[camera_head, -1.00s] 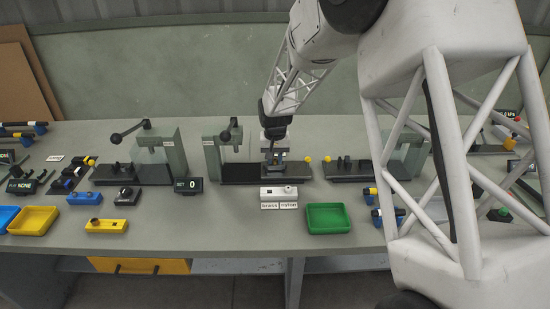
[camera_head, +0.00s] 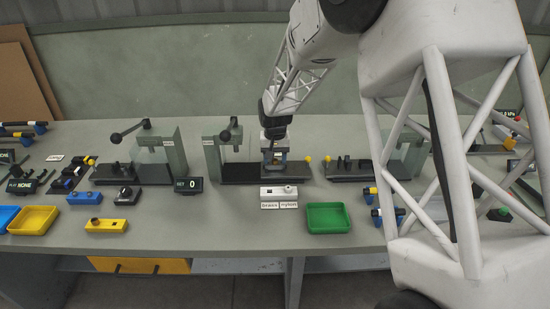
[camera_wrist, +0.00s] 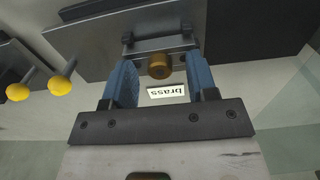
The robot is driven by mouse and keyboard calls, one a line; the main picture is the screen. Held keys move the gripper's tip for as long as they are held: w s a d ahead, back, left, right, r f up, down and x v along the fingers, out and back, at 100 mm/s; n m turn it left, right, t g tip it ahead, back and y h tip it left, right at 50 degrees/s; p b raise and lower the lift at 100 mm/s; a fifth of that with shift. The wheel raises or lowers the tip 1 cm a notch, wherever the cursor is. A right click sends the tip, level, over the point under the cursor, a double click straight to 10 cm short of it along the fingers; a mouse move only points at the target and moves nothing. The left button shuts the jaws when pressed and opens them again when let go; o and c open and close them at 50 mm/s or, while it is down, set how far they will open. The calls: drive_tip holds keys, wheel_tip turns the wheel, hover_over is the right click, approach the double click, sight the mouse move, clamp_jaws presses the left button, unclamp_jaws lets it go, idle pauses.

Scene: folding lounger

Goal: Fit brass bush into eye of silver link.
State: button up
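The brass bush (camera_wrist: 159,66) sits between my gripper's fingers, against the silver link (camera_wrist: 162,46) in the wrist view. I cannot tell how deep the bush sits in the eye, which is hidden behind it. My gripper (camera_wrist: 160,72) has blue fingers standing apart on either side of the bush, with a clear gap to each side of it. In the head view my gripper (camera_head: 275,163) is low over the dark middle fixture (camera_head: 237,174).
Two yellow-knobbed pins (camera_wrist: 62,85) stand on one side of the fixture. A pale block (camera_head: 279,192) with holes and a green tray (camera_head: 328,217) are in front. A green press post (camera_head: 212,160) stands left.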

sight(275, 160)
drive_tip(key=shift+r, duration=3.9)
drive_tip(key=shift+s+d+r, duration=0.15)
drive_tip(key=shift+s+r, duration=0.05)
drive_tip(key=s+d+r, duration=0.4)
drive_tip(key=s, duration=0.3)
drive_tip(key=s+d+r+t, duration=0.1)
drive_tip(key=s+d+r, duration=0.2)
drive_tip(key=s+r, duration=0.3)
drive_tip(key=s+d+r, duration=0.3)
drive_tip(key=s+d, duration=0.1)
drive_tip(key=s, duration=0.5)
drive_tip(key=s+d, duration=0.2)
drive_tip(key=s, duration=0.9)
drive_tip(key=s+d+t, duration=0.1)
drive_tip(key=s+d, duration=0.2)
drive_tip(key=s, duration=0.8)
drive_tip(key=shift+s+t, duration=0.3)
